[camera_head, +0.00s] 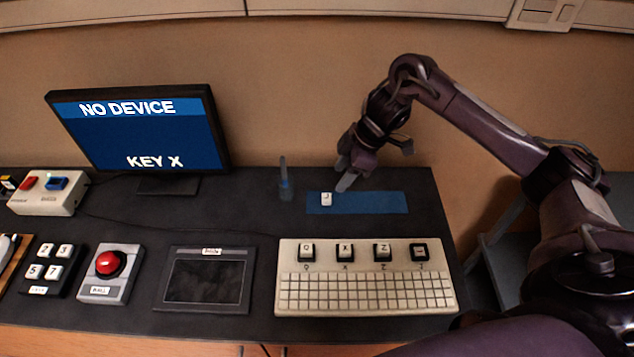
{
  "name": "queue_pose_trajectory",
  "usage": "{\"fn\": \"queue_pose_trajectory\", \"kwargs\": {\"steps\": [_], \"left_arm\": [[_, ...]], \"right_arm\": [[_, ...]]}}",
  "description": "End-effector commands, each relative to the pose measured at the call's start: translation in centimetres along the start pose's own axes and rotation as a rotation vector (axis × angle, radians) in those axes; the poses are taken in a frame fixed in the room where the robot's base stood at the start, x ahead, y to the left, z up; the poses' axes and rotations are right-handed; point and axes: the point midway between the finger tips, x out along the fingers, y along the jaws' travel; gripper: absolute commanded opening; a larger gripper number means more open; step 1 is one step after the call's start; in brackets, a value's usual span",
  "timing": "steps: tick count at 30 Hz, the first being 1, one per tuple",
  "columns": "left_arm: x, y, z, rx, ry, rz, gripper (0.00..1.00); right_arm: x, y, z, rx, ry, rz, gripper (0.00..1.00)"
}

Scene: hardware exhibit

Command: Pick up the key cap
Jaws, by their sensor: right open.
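A small white key cap (326,199) lies at the left end of a blue mat (375,203) behind the keyboard. My right gripper (346,183) reaches in from the right, pointing down, with its fingertips just above and to the right of the key cap. It is open and empty. The monitor (140,135) reads "NO DEVICE" and "KEY X". My left gripper is not in view.
A dark upright stick in a holder (286,185) stands left of the mat. A framed dark panel (206,281), a red button box (109,270), a number pad (50,268) and a white switch box (47,196) occupy the left. The mat's right part is clear.

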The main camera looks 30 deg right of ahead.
Motion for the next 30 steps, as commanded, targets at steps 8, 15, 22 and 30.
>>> {"fn": "queue_pose_trajectory", "kwargs": {"steps": [8, 15, 22, 30], "left_arm": [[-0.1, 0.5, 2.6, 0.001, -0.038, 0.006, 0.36], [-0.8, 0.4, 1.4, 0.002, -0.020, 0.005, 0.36], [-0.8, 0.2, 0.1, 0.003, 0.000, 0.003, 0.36], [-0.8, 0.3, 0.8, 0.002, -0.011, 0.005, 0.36]], "right_arm": [[3.1, -0.2, -0.1, 0.002, 0.000, -0.004, 0.47], [6.6, -0.4, -0.1, 0.003, 0.000, -0.003, 0.47], [7.6, -0.3, -0.1, 0.000, 0.000, 0.000, 0.47], [7.6, -0.3, -0.1, 0.000, 0.000, -0.001, 0.26]]}}
